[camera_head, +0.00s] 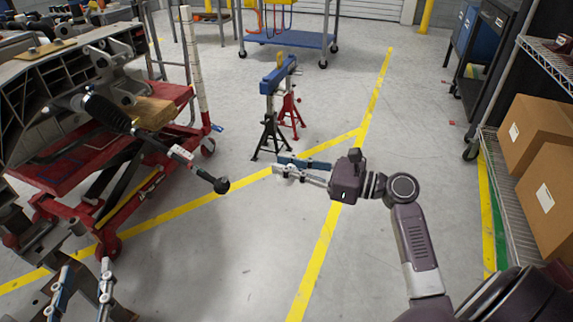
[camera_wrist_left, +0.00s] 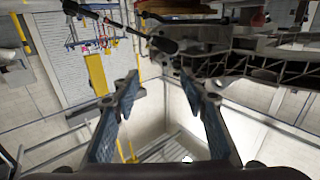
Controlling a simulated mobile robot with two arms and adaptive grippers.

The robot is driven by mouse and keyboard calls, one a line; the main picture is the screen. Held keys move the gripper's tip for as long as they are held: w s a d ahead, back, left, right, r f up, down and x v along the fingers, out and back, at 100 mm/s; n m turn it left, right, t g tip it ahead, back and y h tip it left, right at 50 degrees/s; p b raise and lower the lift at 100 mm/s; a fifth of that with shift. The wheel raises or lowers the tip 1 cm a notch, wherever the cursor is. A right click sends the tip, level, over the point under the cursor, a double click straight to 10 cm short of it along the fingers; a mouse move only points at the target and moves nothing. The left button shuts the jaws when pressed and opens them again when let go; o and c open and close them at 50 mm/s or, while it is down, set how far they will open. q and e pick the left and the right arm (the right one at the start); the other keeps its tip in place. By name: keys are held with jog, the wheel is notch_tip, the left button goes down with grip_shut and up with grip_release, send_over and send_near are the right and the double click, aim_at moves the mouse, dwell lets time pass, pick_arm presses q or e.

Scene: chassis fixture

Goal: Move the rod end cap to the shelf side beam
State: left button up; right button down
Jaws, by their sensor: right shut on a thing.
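A dark rod with a thick black grip slants out from the red cart in the head view, and its round black end cap (camera_head: 221,185) hangs over the floor. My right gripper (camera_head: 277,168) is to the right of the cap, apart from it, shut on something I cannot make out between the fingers. The shelf side beam (camera_head: 506,77) is a metal upright of the rack at the right edge, well away from my right gripper. My left gripper (camera_head: 82,270) is open and empty at lower left; its spread fingers also show in the left wrist view (camera_wrist_left: 158,88).
The red cart (camera_head: 60,165) carries a large grey metal frame at left. Black and red stands (camera_head: 270,135) hold a blue beam beyond my right gripper. Cardboard boxes (camera_head: 548,195) sit on the right rack. The yellow-lined floor between is mostly clear.

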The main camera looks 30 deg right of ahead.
jog(key=shift+r+p, duration=0.5)
jog(key=shift+p, duration=0.1)
jog(key=shift+r+p, duration=0.25)
jog(key=shift+p, duration=0.1)
pick_arm(q)
jog(key=shift+s+a+f+g+y, duration=0.65)
jog(key=shift+s+f+g, duration=0.95)
jog(key=shift+f, duration=1.55)
jog(key=shift+s+a+f+g+y, duration=0.35)
jog(key=shift+s+a+f+g, duration=0.75)
jog(key=shift+f+g, duration=1.45)
pick_arm(e)
jog(key=shift+r+p, duration=0.55)
jog(key=shift+p, duration=0.1)
jog(key=shift+r+p, duration=0.2)
jog(key=shift+p, duration=0.1)
jog(key=shift+r+p, duration=0.25)
jog(key=shift+p, duration=0.05)
pick_arm(q)
jog(key=s+a+f+g+y, duration=0.1)
jog(key=s+a+f+g, duration=0.1)
jog(key=s+f, duration=0.2)
jog(key=s+a+f+g, duration=0.1)
jog(key=s+f+g, duration=0.2)
jog(key=s, duration=0.6)
jog(key=shift+a+f+n+y, duration=0.4)
jog(key=shift+f, duration=0.05)
pick_arm(e)
jog(key=shift+r, duration=0.2)
